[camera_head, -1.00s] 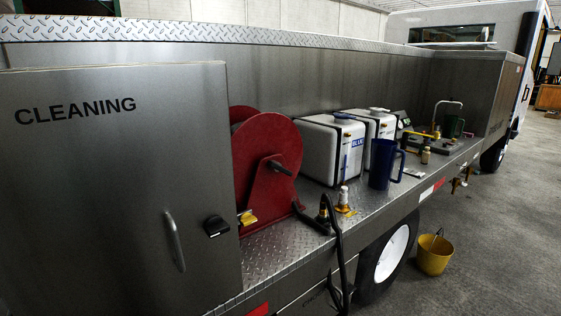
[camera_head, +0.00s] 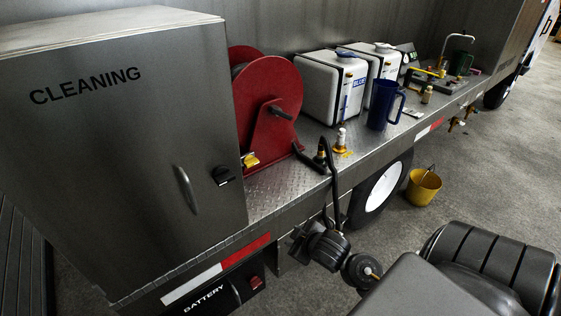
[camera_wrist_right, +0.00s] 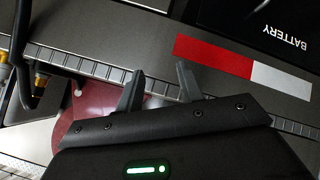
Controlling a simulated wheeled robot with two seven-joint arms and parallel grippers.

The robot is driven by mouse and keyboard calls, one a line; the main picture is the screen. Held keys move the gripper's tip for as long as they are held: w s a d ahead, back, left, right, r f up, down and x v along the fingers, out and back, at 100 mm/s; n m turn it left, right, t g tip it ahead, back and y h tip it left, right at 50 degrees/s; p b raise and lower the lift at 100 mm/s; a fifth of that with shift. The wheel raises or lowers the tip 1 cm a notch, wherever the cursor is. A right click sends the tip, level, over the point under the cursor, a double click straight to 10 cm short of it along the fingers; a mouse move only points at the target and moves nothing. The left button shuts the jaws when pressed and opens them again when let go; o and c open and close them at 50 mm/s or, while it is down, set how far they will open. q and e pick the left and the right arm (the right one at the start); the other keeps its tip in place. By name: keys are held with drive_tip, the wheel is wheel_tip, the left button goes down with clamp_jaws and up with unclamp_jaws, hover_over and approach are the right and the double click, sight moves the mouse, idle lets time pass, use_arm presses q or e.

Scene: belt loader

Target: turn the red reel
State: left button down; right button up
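The red reel (camera_head: 268,92) stands on the metal deck, beside the cleaning cabinet, with a dark crank handle (camera_head: 281,113) on its side. It also shows in the right wrist view (camera_wrist_right: 92,118), partly hidden behind my gripper's body. My right gripper shows in the right wrist view (camera_wrist_right: 158,84), with its two fingers apart and nothing between them. In the head view my right arm comes in from the lower right, and its end is in front of the deck edge, below the reel and apart from it. My left gripper is not in view.
The cleaning cabinet (camera_head: 130,150) stands left of the reel. A black hose (camera_head: 334,185) hangs over the deck edge near my right arm. White tanks (camera_head: 331,85) and a blue jug (camera_head: 383,105) stand right of the reel. A yellow bucket (camera_head: 422,188) is on the floor.

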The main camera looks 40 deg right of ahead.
drive_tip(key=w+d+r+n+t, duration=0.3)
drive_tip(key=w+d+r+t, duration=0.2)
drive_tip(key=w+d+r, duration=0.65)
drive_tip(key=n+t+y, duration=0.1)
drive_tip(key=n+t, duration=0.2)
approach(282, 114)
drive_tip(key=w, duration=0.1)
drive_tip(key=w+p, duration=0.1)
drive_tip(key=w, duration=0.2)
drive_tip(key=w+p, duration=0.1)
drive_tip(key=w, duration=0.1)
drive_tip(key=w+p, duration=0.1)
drive_tip(key=w, duration=0.2)
drive_tip(key=shift+w+d+f, duration=0.15)
drive_tip(key=shift+w+d, duration=0.15)
drive_tip(key=shift+w, duration=0.05)
drive_tip(key=shift+w+f, duration=0.15)
drive_tip(key=shift+w, duration=0.5)
drive_tip(key=shift+c, duration=0.3)
clamp_jaws()
